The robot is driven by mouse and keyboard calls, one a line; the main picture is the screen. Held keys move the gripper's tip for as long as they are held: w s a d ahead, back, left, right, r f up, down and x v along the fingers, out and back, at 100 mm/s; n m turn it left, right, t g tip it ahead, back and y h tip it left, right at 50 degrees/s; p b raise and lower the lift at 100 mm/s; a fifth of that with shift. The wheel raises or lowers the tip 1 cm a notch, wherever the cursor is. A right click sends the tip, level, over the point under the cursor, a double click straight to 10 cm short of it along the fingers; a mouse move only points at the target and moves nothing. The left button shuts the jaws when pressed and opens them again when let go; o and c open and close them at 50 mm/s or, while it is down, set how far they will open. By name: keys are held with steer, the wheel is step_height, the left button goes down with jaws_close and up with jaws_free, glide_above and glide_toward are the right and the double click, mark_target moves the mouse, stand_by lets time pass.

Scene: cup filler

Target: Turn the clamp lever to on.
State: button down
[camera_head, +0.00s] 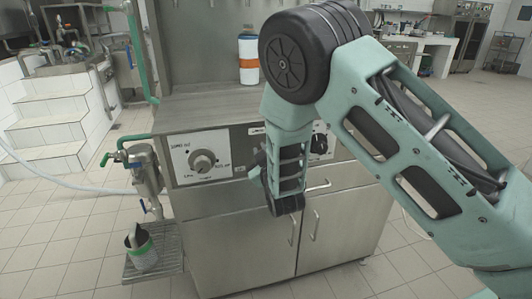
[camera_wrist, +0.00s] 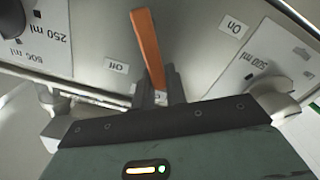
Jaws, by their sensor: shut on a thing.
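The clamp lever (camera_wrist: 146,40) is a flat orange bar in the wrist view, on a grey metal panel. An "Off" label (camera_wrist: 117,66) is close to its left and an "On" label (camera_wrist: 233,27) is farther off to its right. My gripper (camera_wrist: 157,78) is shut on the lever, its dark fingers on either side of the bar's near part. In the head view my arm hides the lever and my fingers.
A white dial plate with a knob (camera_head: 202,161) is on the left of the cabinet front, and a dark knob (camera_head: 319,145) shows right of my wrist. Cabinet doors (camera_head: 240,250) are below. A green-banded can (camera_head: 141,250) stands on a low grate at left.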

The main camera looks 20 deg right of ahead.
steer(key=f+n, duration=0.1)
steer(key=n, duration=0.1)
steer(key=a+n, duration=0.1)
steer(key=n, duration=0.1)
steer(key=a+f+n+b, duration=0.1)
steer(key=n, duration=0.1)
steer(key=shift+a+f, duration=0.1)
steer(key=shift+f, duration=0.2)
steer(key=shift+a+f+n, duration=0.1)
steer(key=shift+f+n, duration=0.25)
steer(key=shift+n, duration=0.5)
steer(key=shift+a+f+n, duration=0.1)
steer(key=shift+f+n, duration=0.25)
steer(key=shift+n, duration=0.55)
steer(key=shift+f+n, duration=0.35)
steer(key=shift+n, duration=0.5)
steer(key=c, duration=1.4)
jaws_free()
steer(key=shift+f, duration=0.1)
steer(key=shift+c, duration=0.2)
steer(key=shift+s, duration=0.1)
steer(key=s, duration=1.7)
steer(key=shift+s+b, duration=0.15)
steer(key=shift+b, duration=0.25)
